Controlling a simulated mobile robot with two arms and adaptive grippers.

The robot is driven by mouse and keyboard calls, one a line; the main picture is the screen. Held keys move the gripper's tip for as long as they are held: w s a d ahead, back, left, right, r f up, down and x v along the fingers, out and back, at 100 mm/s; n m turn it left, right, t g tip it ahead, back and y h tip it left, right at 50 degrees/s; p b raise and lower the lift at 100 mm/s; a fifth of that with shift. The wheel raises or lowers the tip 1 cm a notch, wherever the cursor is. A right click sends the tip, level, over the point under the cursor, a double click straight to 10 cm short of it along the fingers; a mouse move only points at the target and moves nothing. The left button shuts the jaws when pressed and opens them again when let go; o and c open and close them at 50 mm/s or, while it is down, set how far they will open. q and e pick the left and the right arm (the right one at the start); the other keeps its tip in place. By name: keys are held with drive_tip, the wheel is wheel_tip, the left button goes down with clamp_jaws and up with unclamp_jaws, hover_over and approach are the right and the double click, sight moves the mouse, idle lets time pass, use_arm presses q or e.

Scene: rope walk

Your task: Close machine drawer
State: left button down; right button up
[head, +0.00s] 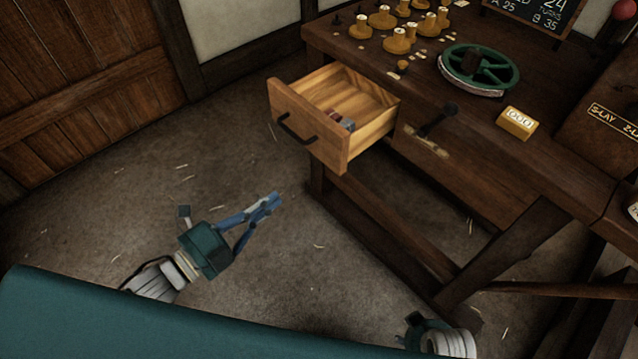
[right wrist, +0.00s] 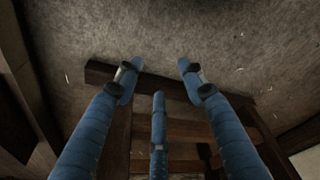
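The machine drawer (head: 311,128) is pulled out from the left end of the dark wooden workbench in the head view. Its pale wooden front carries a dark bar handle (head: 294,131). A few small reddish and grey items (head: 342,121) lie inside. My left gripper (head: 271,202) is below and left of the drawer in the picture, apart from it. Its blue fingers come together at the tips, with nothing seen between them. My right gripper (right wrist: 156,80) is open and empty in the right wrist view, its three blue fingers spread. In the head view only its base shows, at the bottom edge.
The workbench (head: 470,180) holds brass-coloured weights (head: 398,40), a green wheel (head: 480,68), a yellow counter block (head: 517,122) and a dark lever (head: 437,118). Bench legs and low beams stand right of the drawer. The floor (head: 230,150) left of the drawer is clear except for straw bits.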

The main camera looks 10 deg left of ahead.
use_arm(q)
wheel_tip(320, 180, up, 3)
drive_tip(key=s+d+m+h, duration=0.1)
drive_tip(key=d+m, duration=0.1)
drive_tip(key=b, duration=0.2)
approach(337, 158)
drive_tip(key=x, duration=0.5)
drive_tip(key=shift+w+d, duration=0.65)
drive_tip(key=shift+w, duration=0.1)
use_arm(e)
wheel_tip(337, 158, up, 6)
drive_tip(key=w, duration=0.1)
drive_tip(key=shift+r, duration=0.15)
drive_tip(key=shift+a, duration=0.1)
drive_tip(key=shift+w, duration=0.1)
